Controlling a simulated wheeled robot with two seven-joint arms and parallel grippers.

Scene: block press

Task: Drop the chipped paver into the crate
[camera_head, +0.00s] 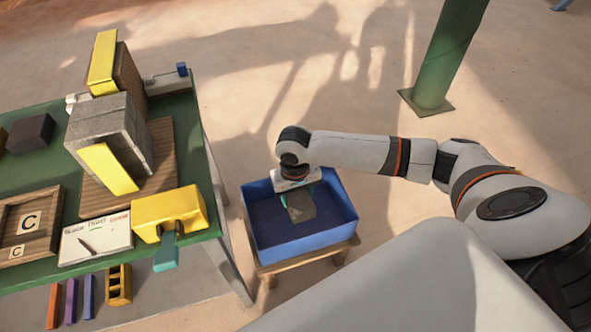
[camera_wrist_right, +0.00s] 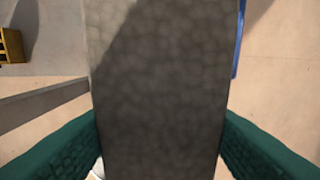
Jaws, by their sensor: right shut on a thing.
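The chipped paver (camera_head: 301,206) is a grey stone block held over the blue crate (camera_head: 347,222). My right gripper (camera_head: 300,190) is shut on it, with teal fingers on both sides. In the right wrist view the paver (camera_wrist_right: 160,90) fills the middle between the fingers, and no chip can be made out. The crate is open-topped and stands on a low wooden stand. I cannot tell exactly how far the paver is above the crate floor. My left gripper is not in view.
A green worktable (camera_head: 205,190) at the left carries a block press with yellow plates (camera_head: 108,168), a yellow box (camera_head: 168,212), a whiteboard (camera_head: 95,240) and a wooden tray (camera_head: 55,225). A green post (camera_head: 440,65) stands behind right. Open floor surrounds the crate's far side.

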